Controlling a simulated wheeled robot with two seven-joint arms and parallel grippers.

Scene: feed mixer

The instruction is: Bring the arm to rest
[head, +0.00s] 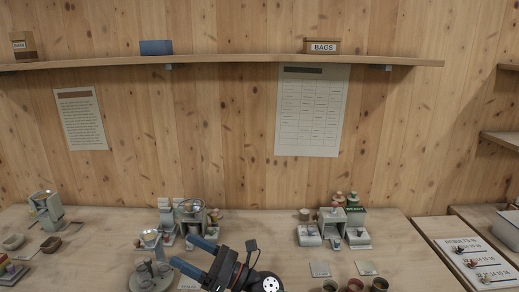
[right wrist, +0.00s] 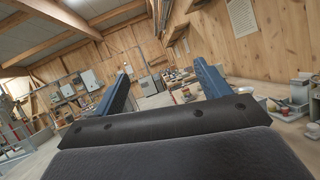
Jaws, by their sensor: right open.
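My right gripper (head: 188,254) shows at the bottom middle of the head view, with its two blue fingers pointing left. The fingers are apart and nothing is between them. It appears in front of or over the wooden table (head: 270,240), near a grey round-based device (head: 152,272); I cannot tell the exact gap. In the right wrist view the two blue fingers (right wrist: 163,76) are also spread, with open room and the far wall beyond them. My left gripper is not in view.
Small devices stand along the table, including a green-topped unit (head: 355,226) and a grey machine (head: 190,218). Several small dark cups (head: 355,286) sit at the front edge. A results board (head: 466,253) lies at right. A shelf (head: 230,60) spans the wall above.

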